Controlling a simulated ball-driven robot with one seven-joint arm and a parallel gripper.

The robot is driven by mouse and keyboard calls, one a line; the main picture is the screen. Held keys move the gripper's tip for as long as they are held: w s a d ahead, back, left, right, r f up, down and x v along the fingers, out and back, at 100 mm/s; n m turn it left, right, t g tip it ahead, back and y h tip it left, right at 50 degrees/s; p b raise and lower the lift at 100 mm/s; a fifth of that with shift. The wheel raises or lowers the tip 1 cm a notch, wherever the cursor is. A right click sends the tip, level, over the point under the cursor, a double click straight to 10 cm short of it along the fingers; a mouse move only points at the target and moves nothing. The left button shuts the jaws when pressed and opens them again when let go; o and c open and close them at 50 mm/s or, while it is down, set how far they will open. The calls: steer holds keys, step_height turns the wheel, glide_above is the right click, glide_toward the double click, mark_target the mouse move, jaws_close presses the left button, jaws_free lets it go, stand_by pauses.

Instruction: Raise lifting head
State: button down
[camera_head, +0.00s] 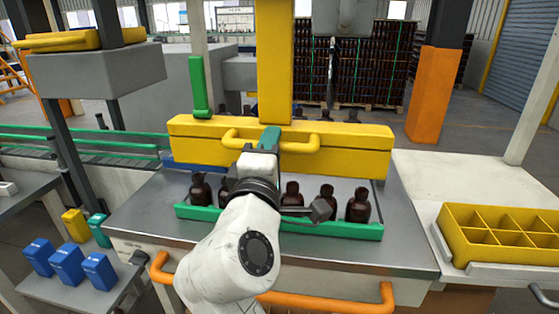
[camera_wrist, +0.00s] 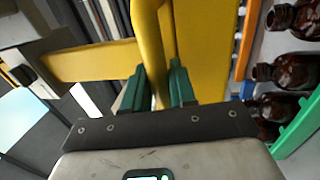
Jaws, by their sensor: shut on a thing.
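The lifting head is a wide yellow beam (camera_head: 350,137) on a yellow upright column, with a yellow handle (camera_head: 300,146) on its front. It sits low, just behind and above the row of amber bottles (camera_head: 291,194). My gripper (camera_head: 269,140) is at the handle in the head view. In the wrist view my gripper (camera_wrist: 157,88) has its green fingers on either side of the yellow handle bar (camera_wrist: 150,40) and is shut on it. My arm hides the middle of the bottle row. Some bottles (camera_wrist: 297,70) show at the right of the wrist view.
A green rail (camera_head: 325,229) runs in front of the bottles on the metal table (camera_head: 140,216). A yellow divided crate (camera_head: 470,234) stands at the right. Blue boxes (camera_head: 68,262) stand at lower left. An orange bar (camera_head: 330,301) runs along the table front.

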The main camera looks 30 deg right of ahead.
steer(key=p, duration=1)
glide_toward(268, 58)
steer(key=w+d+r, duration=0.2)
steer(key=d+r, duration=0.1)
steer(key=shift+w+d, duration=0.15)
steer(key=c, duration=1.2)
jaws_free()
steer(key=shift+r, duration=0.1)
steer(key=shift+o, duration=0.7)
steer(key=b+v, duration=0.3)
steer(key=v, duration=0.8)
